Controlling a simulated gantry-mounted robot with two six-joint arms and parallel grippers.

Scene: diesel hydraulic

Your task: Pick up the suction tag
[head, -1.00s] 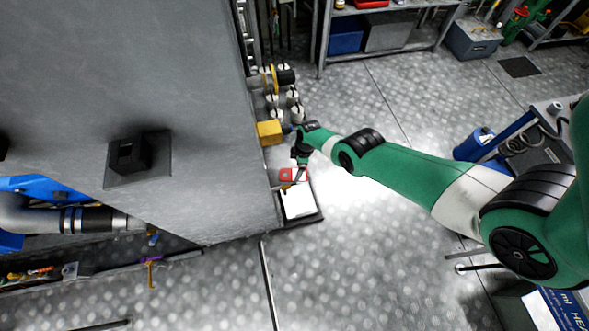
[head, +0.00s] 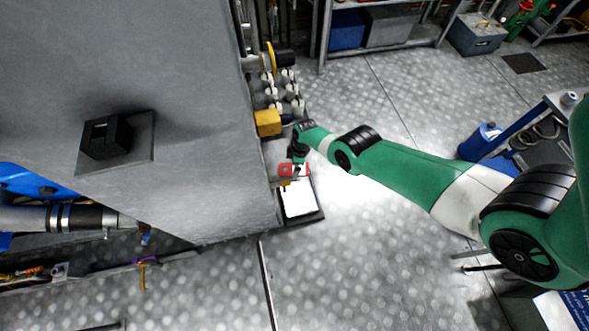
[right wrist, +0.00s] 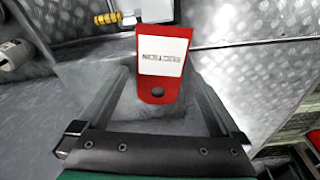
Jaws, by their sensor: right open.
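No contact with the tag shows. In the head view the tag (head: 287,171) is a small red patch partly covered by my right gripper (head: 297,163), above a bright white sheet. My left gripper is not in view.
A white sheet in a dark tray (head: 318,214) lies just below the tag. A large grey cabinet (head: 200,120) stands close on the left. A yellow block (head: 267,123) and several white-capped fittings (head: 288,90) are above. Open floor (head: 380,250) lies to the right.

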